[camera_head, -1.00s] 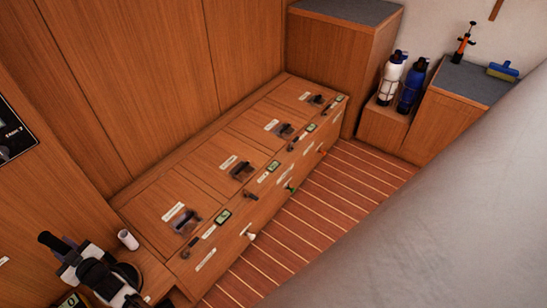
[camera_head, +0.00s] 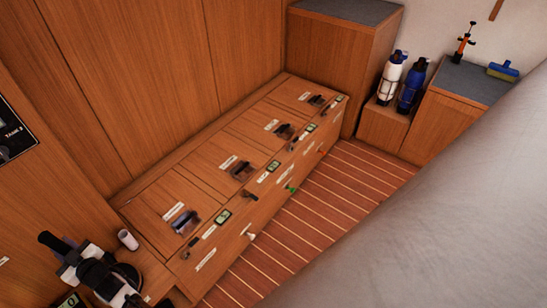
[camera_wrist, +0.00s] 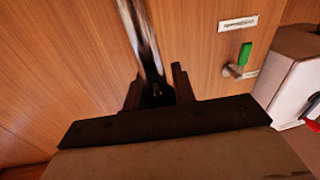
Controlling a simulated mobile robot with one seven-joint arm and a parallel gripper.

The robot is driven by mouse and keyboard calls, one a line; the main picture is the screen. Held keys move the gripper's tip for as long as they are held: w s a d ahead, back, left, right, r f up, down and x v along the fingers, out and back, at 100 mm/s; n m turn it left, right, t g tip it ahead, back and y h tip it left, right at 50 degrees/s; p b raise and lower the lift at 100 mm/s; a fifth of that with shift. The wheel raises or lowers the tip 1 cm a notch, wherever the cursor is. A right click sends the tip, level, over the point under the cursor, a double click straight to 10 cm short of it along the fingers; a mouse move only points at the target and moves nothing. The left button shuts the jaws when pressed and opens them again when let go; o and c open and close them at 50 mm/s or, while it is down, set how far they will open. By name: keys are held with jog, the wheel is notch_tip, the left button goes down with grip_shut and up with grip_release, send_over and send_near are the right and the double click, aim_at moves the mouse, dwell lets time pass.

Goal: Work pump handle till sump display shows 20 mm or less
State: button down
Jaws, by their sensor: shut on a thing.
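In the wrist view my gripper (camera_wrist: 158,90) is shut on a shiny metal bar, the pump handle (camera_wrist: 147,45). The bar runs up and out of the top of the picture between the two dark fingers. Its far end and the pump body are out of view. In the head view, my arm shows at the lower left, and the jaws cannot be made out there. A small display (camera_head: 70,301) is cut off by the bottom edge beside my arm. Its reading cannot be made out, and I cannot tell whether it is the sump display.
A green-handled valve (camera_wrist: 245,55) sits on the wood panel in the wrist view, with a white boxy thing (camera_wrist: 292,85) at right. In the head view, a long wooden locker bench (camera_head: 205,175) carries latches and small displays. A white cup (camera_head: 128,240) stands near my arm. The striped floor (camera_head: 310,205) is clear.

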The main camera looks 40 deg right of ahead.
jog(key=shift+s+d+f, duration=0.1)
jog(key=shift+f, duration=0.5)
jog(key=shift+s+d+f, duration=0.1)
jog(key=shift+f, duration=0.45)
jog(key=shift+w+d+f+m+b, duration=0.15)
jog(key=shift+d+b, duration=0.15)
jog(key=shift+b, duration=0.3)
jog(key=shift+w+d+m+b, duration=0.15)
jog(key=shift+d+b, duration=0.1)
jog(key=shift+b, duration=0.3)
jog(key=shift+s+d, duration=0.1)
jog(key=c, duration=1.5)
grip_release()
jog(key=o, duration=0.4)
jog(key=shift+w+f, duration=0.1)
jog(key=shift+w, duration=0.1)
jog(key=shift+o, duration=0.2)
jog(key=shift+r, duration=0.3)
jog(key=shift+f+b, duration=0.1)
jog(key=shift+b, duration=0.25)
